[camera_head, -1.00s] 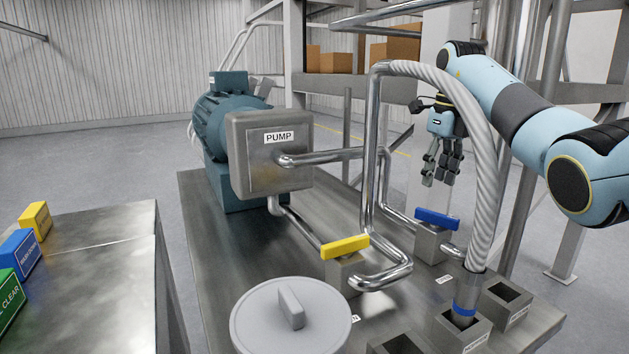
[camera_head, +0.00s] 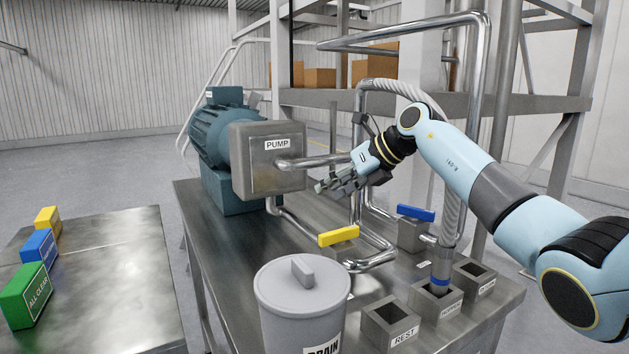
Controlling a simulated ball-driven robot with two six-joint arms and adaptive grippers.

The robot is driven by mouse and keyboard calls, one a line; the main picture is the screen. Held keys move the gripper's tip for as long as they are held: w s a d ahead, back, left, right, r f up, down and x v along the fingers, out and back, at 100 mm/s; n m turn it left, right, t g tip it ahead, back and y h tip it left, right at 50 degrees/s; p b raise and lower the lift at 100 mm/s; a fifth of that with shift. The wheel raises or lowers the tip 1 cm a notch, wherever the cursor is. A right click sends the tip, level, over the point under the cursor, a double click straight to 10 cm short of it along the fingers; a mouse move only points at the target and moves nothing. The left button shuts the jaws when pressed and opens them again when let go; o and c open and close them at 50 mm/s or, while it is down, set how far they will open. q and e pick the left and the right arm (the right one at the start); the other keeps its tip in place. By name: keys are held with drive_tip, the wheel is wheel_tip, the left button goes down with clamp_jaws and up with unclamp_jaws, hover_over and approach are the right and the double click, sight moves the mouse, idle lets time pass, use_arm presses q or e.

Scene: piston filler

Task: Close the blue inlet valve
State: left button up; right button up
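The blue valve handle (camera_head: 416,213) sits on top of a grey valve block (camera_head: 411,236) at the right of the bench. It looks roughly in line with the short pipe leaving the block. My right gripper (camera_head: 334,188) is left of the blue handle and higher in the picture, in front of the pipes. It points left, with its fingers apart and nothing between them. It does not touch the handle. My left gripper is out of view.
A yellow valve handle (camera_head: 338,235) and bent pipes (camera_head: 378,261) stand left of the blue valve. A drain bin (camera_head: 300,300), a rest socket (camera_head: 389,325) and a hose (camera_head: 450,220) are nearby. The pump (camera_head: 268,160) stands behind. Coloured blocks lie on the left table (camera_head: 110,270).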

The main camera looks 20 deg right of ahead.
drive_tip(key=a, duration=0.1)
drive_tip(key=a+r+t+y, duration=0.1)
drive_tip(key=a+r+t, duration=0.1)
drive_tip(key=a, duration=0.1)
drive_tip(key=shift+r+m+y, duration=0.15)
drive_tip(key=shift+m+y, duration=0.25)
drive_tip(key=shift+a, duration=0.1)
